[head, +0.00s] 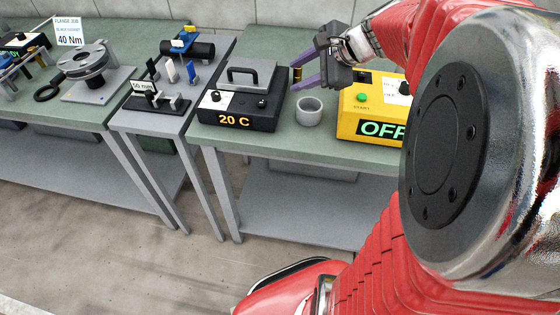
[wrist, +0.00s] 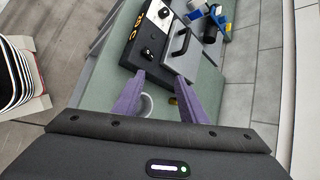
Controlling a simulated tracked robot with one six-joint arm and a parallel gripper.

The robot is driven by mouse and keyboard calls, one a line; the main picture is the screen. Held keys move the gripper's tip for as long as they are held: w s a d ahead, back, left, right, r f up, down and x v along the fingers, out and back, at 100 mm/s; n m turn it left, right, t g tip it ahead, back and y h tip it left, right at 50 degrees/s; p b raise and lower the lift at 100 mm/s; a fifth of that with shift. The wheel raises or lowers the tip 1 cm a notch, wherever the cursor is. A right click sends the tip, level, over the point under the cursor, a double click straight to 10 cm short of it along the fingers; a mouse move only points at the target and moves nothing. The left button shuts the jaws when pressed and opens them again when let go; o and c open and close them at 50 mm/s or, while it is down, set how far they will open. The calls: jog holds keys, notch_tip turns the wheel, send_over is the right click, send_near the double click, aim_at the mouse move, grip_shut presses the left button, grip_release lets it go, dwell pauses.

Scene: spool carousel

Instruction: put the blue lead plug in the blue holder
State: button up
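My gripper (head: 304,70) has purple fingers and hangs above the right-hand bench, near the grey cup. In the wrist view its fingers (wrist: 158,80) stand apart with nothing between the tips. A small upright blue piece (head: 191,72) stands on the middle bench beside a white one; I cannot tell whether it is the blue lead plug. A blue bracket (head: 183,41) with a black cylinder lies behind it, and blue parts (wrist: 217,17) show at the top of the wrist view. I cannot tell which blue part is the holder.
A grey cup (head: 309,111) stands between a black heater box (head: 238,112) reading 20 C and a yellow box (head: 372,118) reading OFF. A small brass piece (head: 298,75) is beside my fingers. A grey round fixture (head: 91,70) and black ring (head: 48,90) are at left.

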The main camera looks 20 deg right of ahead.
jog(key=s+a+f+n+g+h, duration=0.1)
jog(key=s+a+n+h, duration=0.1)
jog(key=s+a+n, duration=0.5)
jog(key=s+a+f+n+g+h, duration=0.1)
jog(key=s+a+f+n, duration=0.1)
jog(key=s+a+n, duration=0.5)
jog(key=s+n, duration=0.6)
jog(key=shift+s+a+f+g+h, duration=0.15)
jog(key=shift+s+f+g+h, duration=0.1)
jog(key=shift+g+h, duration=0.15)
jog(key=shift+c, duration=0.9)
